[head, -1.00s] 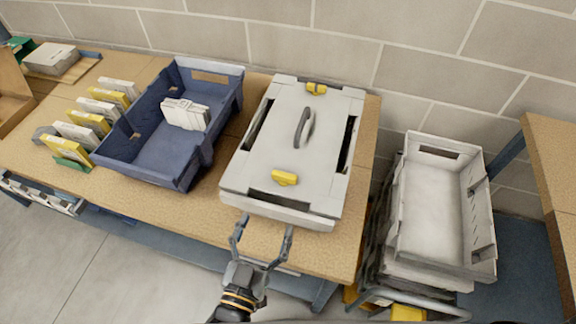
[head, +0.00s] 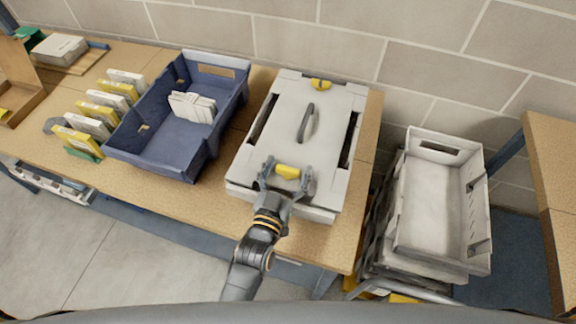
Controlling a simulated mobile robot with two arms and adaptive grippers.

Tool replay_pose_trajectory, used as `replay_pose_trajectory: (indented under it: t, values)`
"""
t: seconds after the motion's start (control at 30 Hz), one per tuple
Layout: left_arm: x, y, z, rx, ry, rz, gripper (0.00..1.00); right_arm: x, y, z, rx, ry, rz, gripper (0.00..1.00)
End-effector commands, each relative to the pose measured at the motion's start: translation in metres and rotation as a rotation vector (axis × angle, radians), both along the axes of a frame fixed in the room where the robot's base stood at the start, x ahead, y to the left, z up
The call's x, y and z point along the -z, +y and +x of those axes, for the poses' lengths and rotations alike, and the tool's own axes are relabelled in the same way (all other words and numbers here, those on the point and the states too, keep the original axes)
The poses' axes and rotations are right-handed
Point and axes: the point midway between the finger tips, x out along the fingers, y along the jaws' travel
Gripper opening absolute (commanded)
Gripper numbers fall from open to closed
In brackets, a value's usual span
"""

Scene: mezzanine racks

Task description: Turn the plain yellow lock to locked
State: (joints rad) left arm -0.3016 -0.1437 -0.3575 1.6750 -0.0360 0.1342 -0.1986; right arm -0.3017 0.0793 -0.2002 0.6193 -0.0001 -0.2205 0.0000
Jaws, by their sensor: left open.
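A grey lidded case (head: 328,112) lies on the wooden table with a dark handle (head: 308,122) on its lid. One plain yellow lock (head: 287,172) sits at the near edge of the lid. A second yellow lock (head: 321,84) sits at the far edge. My left gripper (head: 286,168) is open over the near edge of the case, with one finger on each side of the near lock. I cannot tell whether the fingers touch it. My right gripper is not in view.
A blue crate (head: 150,158) with white boxes (head: 192,107) stands left of the case. Several yellow and white boxes (head: 100,112) stand in a row farther left. A white crate (head: 470,267) stands to the right, below a wooden surface (head: 555,170).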

Motion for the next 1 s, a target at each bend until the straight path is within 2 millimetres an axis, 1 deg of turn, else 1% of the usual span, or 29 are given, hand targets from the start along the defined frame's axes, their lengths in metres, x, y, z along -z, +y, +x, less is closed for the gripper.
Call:
replay_pose_trajectory:
  t: [0.23,0.37,0.4,0.47,0.5,0.57,0.6,0.63,0.83,1.0]
  values:
    - [0.0005,-0.0001,0.0005,0.000,0.001,0.000,0.79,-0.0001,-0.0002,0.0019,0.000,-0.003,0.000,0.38]
    - [0.0004,0.0000,0.0004,0.000,0.000,0.000,0.53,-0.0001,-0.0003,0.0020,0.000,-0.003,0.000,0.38]
    - [0.0004,0.0000,0.0004,0.000,0.000,0.000,0.45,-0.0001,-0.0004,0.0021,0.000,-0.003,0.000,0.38]
    - [0.0003,0.0000,0.0003,0.000,0.000,0.000,0.32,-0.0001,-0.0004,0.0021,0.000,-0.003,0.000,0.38]
    - [0.0003,0.0000,0.0003,0.000,0.000,0.000,0.24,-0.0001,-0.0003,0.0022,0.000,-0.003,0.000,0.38]
    - [0.0003,0.0000,0.0003,0.000,0.000,0.000,0.12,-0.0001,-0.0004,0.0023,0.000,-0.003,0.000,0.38]
    - [0.0003,0.0000,0.0003,0.000,0.000,0.000,0.04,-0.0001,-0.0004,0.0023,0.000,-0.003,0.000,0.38]
    - [0.0003,0.0000,0.0003,0.000,0.000,0.000,0.00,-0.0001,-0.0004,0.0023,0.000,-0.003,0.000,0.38]
    - [-0.0010,-0.0001,0.0008,0.033,-0.004,0.003,0.00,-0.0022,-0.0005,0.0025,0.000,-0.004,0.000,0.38]
    - [-0.0021,0.0000,0.0015,0.126,-0.009,0.006,0.00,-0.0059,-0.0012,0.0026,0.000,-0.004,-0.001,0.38]
